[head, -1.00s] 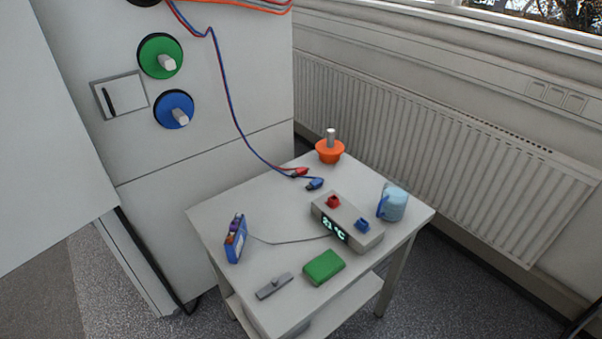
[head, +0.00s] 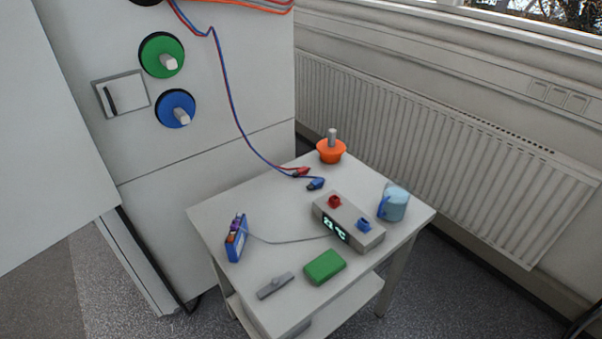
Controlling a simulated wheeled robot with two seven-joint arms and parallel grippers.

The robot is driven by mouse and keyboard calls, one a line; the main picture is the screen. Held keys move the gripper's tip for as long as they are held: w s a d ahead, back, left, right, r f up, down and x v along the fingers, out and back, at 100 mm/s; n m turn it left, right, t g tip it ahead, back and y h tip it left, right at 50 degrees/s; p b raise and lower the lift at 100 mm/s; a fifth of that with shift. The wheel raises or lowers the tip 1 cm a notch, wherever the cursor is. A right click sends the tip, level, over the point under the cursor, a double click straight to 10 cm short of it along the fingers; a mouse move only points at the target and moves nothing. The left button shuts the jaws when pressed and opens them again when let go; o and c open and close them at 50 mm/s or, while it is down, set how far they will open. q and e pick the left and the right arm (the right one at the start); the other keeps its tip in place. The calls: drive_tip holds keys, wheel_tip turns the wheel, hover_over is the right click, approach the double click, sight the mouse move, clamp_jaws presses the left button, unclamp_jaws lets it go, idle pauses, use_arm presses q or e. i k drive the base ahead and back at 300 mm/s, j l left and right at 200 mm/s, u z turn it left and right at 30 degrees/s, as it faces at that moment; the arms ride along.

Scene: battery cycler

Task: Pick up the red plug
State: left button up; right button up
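The red plug (head: 301,171) lies on the far part of the small white table (head: 262,205), at the end of a red cable. The blue plug (head: 316,183) lies close beside it, a little nearer and to the right, on a blue cable. Both cables (head: 229,95) run together up along the white cabinet. Neither of my grippers shows in the head view.
An orange knob-like piece with a grey pin (head: 331,150) stands behind the plugs. A grey box with a display (head: 347,221), a blue mug (head: 393,203), a green block (head: 325,266), a grey lever piece (head: 276,286) and a blue battery-like pack (head: 236,240) stand nearer. A radiator (head: 430,130) lines the wall.

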sight(304, 171)
drive_tip(key=u, duration=0.45)
drive_tip(key=i+l+u, duration=0.1)
drive_tip(key=l+u, duration=1.1)
drive_tip(key=k+l+u, duration=0.1)
drive_tip(key=l+u, duration=0.25)
drive_tip(key=l, duration=0.2)
